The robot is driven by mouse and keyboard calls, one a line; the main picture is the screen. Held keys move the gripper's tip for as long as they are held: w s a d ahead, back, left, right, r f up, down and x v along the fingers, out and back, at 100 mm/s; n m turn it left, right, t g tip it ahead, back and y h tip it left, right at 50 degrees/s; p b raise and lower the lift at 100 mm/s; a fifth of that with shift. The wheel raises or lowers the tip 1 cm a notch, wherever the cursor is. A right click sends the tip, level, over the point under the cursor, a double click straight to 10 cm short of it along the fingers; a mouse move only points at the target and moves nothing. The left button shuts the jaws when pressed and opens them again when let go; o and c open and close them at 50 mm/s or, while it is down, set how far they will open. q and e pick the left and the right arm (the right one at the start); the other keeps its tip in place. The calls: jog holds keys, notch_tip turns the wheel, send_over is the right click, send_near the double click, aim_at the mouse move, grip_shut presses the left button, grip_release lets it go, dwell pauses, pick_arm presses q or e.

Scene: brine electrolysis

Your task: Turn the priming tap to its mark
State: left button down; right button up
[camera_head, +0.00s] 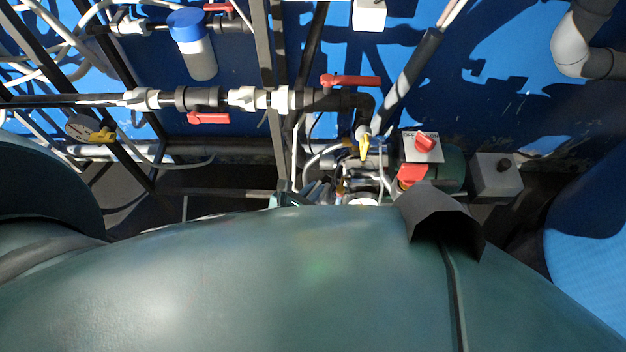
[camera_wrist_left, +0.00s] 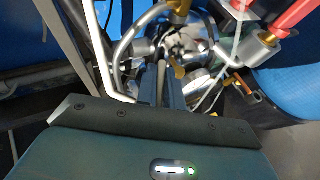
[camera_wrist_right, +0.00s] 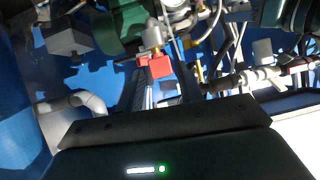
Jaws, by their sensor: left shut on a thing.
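A brass tap (camera_wrist_left: 179,68), which I take to be the priming tap, sits by shiny metal fittings in the left wrist view. My left gripper (camera_wrist_left: 168,82) has its narrow dark fingers close together at its handle, shut on it. In the head view my left gripper (camera_head: 312,192) is small and partly hidden behind a dark green curved surface, and the tap is hard to make out there. The tap's mark cannot be seen. My right gripper (camera_wrist_right: 166,88) is open in the right wrist view. A red block (camera_wrist_right: 155,68) shows between and beyond its fingers; contact cannot be told.
A yellow-handled valve (camera_head: 364,147) stands above the crowded fittings. A box with a red knob (camera_head: 425,142) and a grey box (camera_head: 497,177) are to its right. Pipes with a red lever (camera_head: 350,81) cross above. Steel posts and hoses crowd the left.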

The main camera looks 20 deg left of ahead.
pick_arm(q)
jog(key=shift+s+d+r+n+y, duration=0.1)
jog(key=shift+d+n+y, duration=0.05)
jog(key=shift+n+y, duration=0.4)
jog(key=n+y, duration=0.2)
jog(key=y, duration=0.1)
jog(key=shift+p, duration=0.4)
jog(key=shift+n+y, duration=1.35)
jog(key=c, duration=1.5)
grip_release()
